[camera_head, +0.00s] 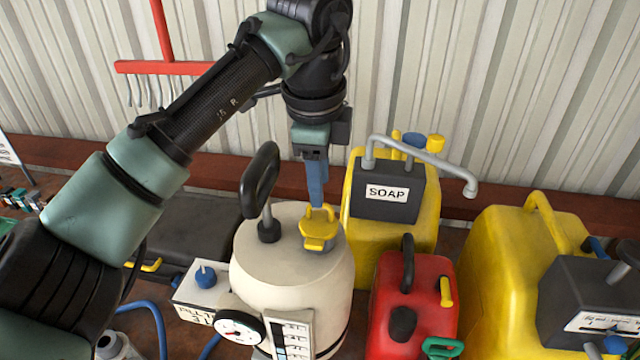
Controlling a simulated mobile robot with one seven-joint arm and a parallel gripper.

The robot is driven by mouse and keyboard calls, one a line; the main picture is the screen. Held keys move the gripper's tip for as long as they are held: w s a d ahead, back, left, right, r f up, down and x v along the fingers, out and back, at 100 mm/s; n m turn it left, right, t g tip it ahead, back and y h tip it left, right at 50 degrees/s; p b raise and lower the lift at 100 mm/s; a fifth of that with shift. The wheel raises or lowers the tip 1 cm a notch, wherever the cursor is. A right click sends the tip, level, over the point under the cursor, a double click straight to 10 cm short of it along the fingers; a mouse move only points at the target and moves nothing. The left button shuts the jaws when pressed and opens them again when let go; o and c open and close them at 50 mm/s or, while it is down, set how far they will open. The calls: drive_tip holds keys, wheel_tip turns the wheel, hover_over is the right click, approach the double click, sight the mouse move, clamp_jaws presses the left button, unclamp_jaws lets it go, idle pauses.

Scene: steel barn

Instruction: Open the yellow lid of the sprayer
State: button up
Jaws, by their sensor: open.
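The sprayer (280,255) is a cream tank with a black pump handle (261,170) and a round gauge (240,328) on its front. Its yellow lid (318,240) sits on the right side of the tank's top and appears closed. My gripper (318,203) points down from above, with its blue fingers right at the yellow lid. The fingers overlap the lid's upper part in the picture. I cannot tell whether they touch it. The gripper is open and holds nothing that I can see.
A yellow SOAP container (425,220) with a grey spout stands close behind and right. A red can (412,310) and a large yellow container (500,270) stand to the right. A dark case (190,235) lies at left. A corrugated wall (510,90) closes the back.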

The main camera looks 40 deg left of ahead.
sight(320, 221)
drive_tip(key=shift+w+a+f+p, duration=0.1)
drive_tip(key=shift+w+f+p, duration=0.1)
drive_tip(key=shift+f, duration=0.6)
drive_tip(key=shift+w+a+f+p, duration=0.1)
drive_tip(key=shift+f+p, duration=0.05)
drive_tip(key=shift+f, duration=0.6)
drive_tip(key=shift+c, duration=0.2)
clamp_jaws()
